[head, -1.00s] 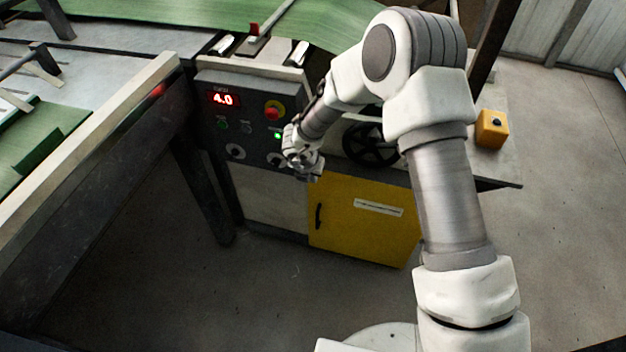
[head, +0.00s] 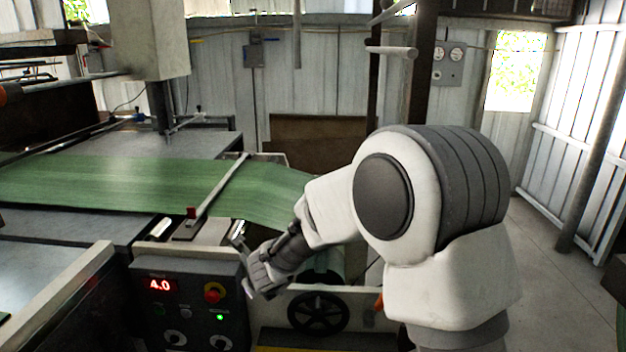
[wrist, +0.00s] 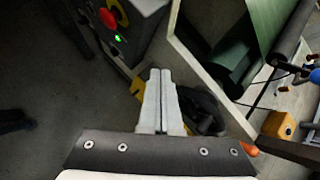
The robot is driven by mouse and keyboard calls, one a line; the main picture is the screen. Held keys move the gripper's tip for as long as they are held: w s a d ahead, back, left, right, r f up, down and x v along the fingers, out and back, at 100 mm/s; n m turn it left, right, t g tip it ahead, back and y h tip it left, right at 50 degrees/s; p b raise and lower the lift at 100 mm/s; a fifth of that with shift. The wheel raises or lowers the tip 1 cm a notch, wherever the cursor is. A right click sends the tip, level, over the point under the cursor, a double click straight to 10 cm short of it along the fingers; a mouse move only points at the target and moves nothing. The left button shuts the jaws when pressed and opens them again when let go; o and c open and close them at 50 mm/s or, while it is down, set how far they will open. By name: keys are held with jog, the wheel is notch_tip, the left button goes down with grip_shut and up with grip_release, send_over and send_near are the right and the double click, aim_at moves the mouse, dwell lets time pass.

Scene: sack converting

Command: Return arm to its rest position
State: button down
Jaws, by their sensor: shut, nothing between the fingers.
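My arm reaches up from the lower right in the head view and bends left over the machine's front. My gripper (head: 250,268) is at its end, just right of and above the control panel (head: 190,308), apart from it as far as I can tell. In the wrist view my gripper (wrist: 160,75) shows both pale fingers pressed together with nothing between them. The panel has a red display reading 4.0, a red stop button (head: 213,292) on a yellow base, a lit green lamp (head: 220,317) and dials.
A black handwheel (head: 318,312) is right of the panel. Green sheet (head: 90,185) runs across the machine bed. A dark post (head: 420,80) stands behind my arm. A yellow box (wrist: 279,125) shows in the wrist view. Open floor (head: 550,270) lies to the right.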

jog(key=s+d+r+n+y+p, duration=0.1)
jog(key=s+d+r+n, duration=0.3)
jog(key=r+n, duration=0.4)
jog(key=s+d+r+n+y+p, duration=0.1)
jog(key=s+d+r+n, duration=0.4)
jog(key=r, duration=0.5)
jog(key=s+d+r+n+g+h+p, duration=0.2)
jog(key=s+d+n+h, duration=0.3)
jog(key=s+d+n, duration=1)
jog(key=s+d, duration=0.2)
jog(key=s, duration=0.3)
jog(key=shift+s+r, duration=0.2)
jog(key=shift+s, duration=0.1)
